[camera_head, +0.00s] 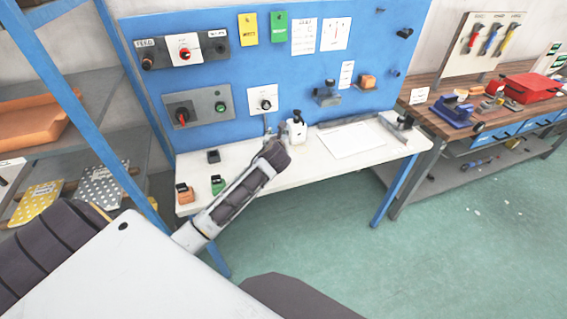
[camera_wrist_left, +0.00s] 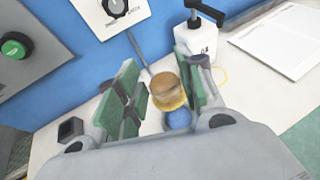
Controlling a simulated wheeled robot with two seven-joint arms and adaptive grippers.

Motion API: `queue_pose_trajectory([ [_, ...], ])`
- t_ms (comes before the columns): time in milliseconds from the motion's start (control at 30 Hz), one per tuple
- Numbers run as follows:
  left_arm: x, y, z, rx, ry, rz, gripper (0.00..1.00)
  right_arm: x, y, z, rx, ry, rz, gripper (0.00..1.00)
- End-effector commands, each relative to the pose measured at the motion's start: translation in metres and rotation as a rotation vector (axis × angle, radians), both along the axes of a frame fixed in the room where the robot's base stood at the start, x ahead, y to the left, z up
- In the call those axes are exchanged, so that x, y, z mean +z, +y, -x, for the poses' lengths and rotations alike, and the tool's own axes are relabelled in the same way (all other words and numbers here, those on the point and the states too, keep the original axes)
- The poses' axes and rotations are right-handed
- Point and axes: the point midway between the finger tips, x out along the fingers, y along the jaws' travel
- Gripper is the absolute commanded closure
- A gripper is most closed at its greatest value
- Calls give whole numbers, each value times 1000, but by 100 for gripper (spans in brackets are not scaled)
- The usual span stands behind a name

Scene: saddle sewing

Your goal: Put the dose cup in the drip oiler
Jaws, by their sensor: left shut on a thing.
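My left gripper (camera_wrist_left: 163,86) is shut on a small amber, brown-topped cup, which I take to be the dose cup (camera_wrist_left: 168,88). The cup sits between the green finger pads. A round blue piece (camera_wrist_left: 178,120) shows just below it; I cannot tell whether they touch. A thin grey rod (camera_wrist_left: 139,50) runs behind the cup. I cannot make out the drip oiler for sure. In the head view my left gripper (camera_head: 272,150) is over the white bench, beside a white pump bottle (camera_head: 297,131), and its own arm hides the cup. My right gripper is not in view.
The white bench (camera_head: 335,165) has a paper sheet (camera_head: 351,139) to the right and small orange (camera_head: 184,194) and green (camera_head: 218,185) items at the left. A blue panel (camera_head: 225,72) with switches stands behind. The pump bottle (camera_wrist_left: 196,42) is close behind the right finger.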

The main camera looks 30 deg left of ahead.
Motion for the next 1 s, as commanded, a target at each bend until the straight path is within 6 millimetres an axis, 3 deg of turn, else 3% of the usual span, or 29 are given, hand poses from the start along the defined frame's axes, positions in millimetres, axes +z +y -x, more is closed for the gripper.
queue_pose_trajectory([
  [367,-2,0,0,0,0,0,90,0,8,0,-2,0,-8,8],
  [800,-53,-1,0,-1,2,1,90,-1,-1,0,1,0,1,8],
  [1000,-62,0,0,-1,-1,0,90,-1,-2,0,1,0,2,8],
])
